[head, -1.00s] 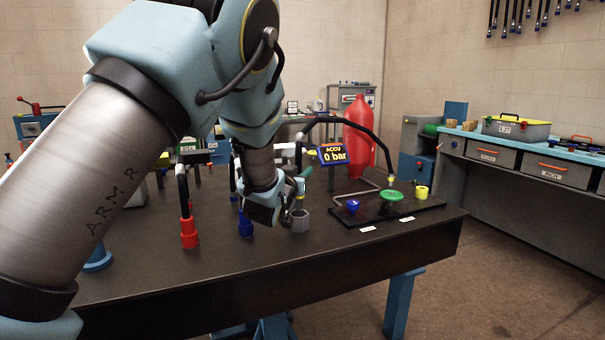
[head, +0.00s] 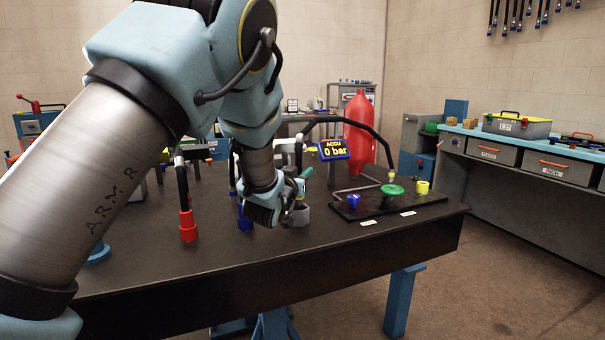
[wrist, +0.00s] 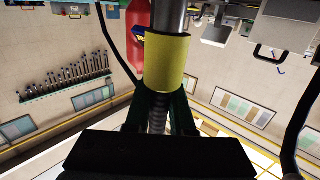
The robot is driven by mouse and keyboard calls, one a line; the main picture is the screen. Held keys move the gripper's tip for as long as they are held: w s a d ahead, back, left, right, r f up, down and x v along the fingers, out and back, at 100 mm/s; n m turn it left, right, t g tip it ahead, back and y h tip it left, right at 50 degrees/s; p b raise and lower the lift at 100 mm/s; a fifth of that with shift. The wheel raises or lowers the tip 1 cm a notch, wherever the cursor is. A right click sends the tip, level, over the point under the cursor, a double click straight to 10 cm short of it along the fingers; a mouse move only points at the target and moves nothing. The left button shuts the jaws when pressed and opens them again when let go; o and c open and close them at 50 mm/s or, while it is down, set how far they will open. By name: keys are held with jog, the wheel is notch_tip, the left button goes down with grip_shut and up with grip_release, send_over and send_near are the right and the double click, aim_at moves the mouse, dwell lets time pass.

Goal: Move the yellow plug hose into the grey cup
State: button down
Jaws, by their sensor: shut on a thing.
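My gripper (head: 287,203) is low over the table and shut on the yellow plug hose; in the wrist view its yellow band (wrist: 168,62) and metal end stick out beyond the jaws (wrist: 160,110). The grey cup (head: 298,217) stands on the table directly below the plug in the head view. The plug's lower end overlaps the cup's mouth; I cannot tell whether it is inside or just in front. The jaws partly hide the plug in the head view. The cup is not clearly seen in the wrist view.
A red tank (head: 359,125) stands behind.

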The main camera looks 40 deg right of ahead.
jog(key=shift+f+b, duration=1.5)
jog(key=shift+f, duration=0.25)
jog(key=c, duration=0.7)
grip_release()
jog(key=b+v, duration=0.2)
jog(key=v, duration=0.8)
jog(key=shift+s+a, duration=0.2)
jog(key=shift+a, duration=0.15)
